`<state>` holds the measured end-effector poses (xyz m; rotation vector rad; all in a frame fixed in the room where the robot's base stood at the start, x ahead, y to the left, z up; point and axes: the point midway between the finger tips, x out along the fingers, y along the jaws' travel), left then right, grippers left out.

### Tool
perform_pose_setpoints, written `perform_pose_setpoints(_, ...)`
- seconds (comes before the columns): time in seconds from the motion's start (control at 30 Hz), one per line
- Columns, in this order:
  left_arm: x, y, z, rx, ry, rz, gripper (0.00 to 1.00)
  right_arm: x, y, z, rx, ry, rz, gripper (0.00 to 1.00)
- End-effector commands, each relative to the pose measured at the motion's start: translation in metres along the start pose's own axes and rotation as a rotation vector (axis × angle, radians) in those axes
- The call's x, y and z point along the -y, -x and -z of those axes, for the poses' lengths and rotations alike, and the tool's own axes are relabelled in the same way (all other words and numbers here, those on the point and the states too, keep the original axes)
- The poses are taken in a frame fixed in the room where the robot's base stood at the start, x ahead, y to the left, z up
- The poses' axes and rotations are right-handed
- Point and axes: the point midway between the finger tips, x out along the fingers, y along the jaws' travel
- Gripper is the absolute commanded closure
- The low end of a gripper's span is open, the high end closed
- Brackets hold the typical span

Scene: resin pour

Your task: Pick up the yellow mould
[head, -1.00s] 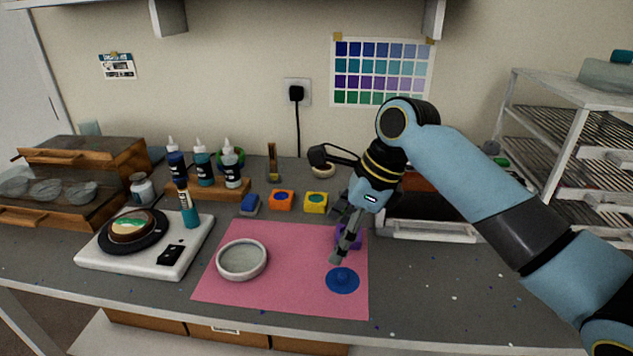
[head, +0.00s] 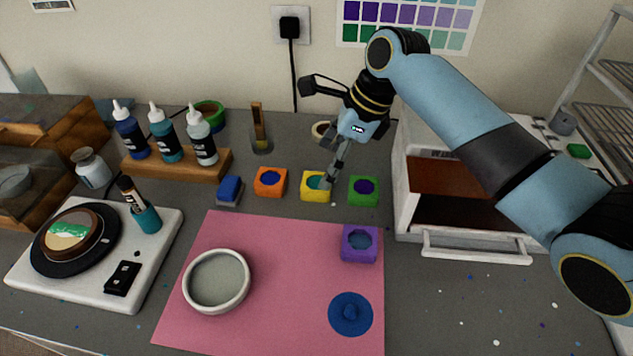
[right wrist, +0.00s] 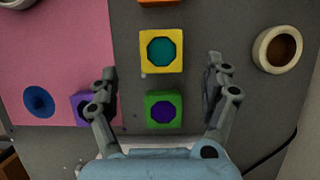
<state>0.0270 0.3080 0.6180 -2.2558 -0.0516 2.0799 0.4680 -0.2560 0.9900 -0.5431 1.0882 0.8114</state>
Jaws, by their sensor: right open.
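The yellow mould (head: 309,195) is a small square block with a teal-filled well. It sits on the grey worktop behind the pink mat. My right gripper (head: 331,178) reaches down at its right side and covers a bit of it. In the right wrist view the yellow mould (right wrist: 145,51) lies just ahead of and between the open fingertips of my right gripper (right wrist: 162,72). Nothing is held, and I cannot tell the fingertips' height over the worktop. My left gripper is out of view.
The green mould (head: 363,197) stands close right of the yellow one, the orange mould (head: 270,187) left. The purple mould (head: 360,255), a round dish (head: 190,298) and a blue disc (head: 350,328) are on the pink mat (head: 275,290). A white oven-like box (head: 405,205) stands at right.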

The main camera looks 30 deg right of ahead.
Motion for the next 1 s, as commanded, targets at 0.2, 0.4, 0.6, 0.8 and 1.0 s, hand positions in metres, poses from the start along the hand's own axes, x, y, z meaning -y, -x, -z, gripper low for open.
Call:
perform_pose_setpoints(0.2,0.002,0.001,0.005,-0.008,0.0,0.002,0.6,-0.001,-0.02,0.0,0.0,-0.001,-0.002,0.17)
perform_pose_setpoints(0.4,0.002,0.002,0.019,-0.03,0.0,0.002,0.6,0.001,-0.051,0.001,0.0,-0.001,-0.001,0.17)
perform_pose_setpoints(0.6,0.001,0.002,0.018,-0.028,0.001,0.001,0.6,0.001,-0.061,0.001,-0.001,0.001,0.002,0.17)
perform_pose_setpoints(0.8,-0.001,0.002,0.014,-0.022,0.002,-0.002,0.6,0.001,-0.06,0.002,-0.001,0.001,0.001,0.26)
perform_pose_setpoints(1.0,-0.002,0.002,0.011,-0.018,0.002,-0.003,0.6,0.001,-0.06,0.002,-0.001,0.001,0.001,0.53)
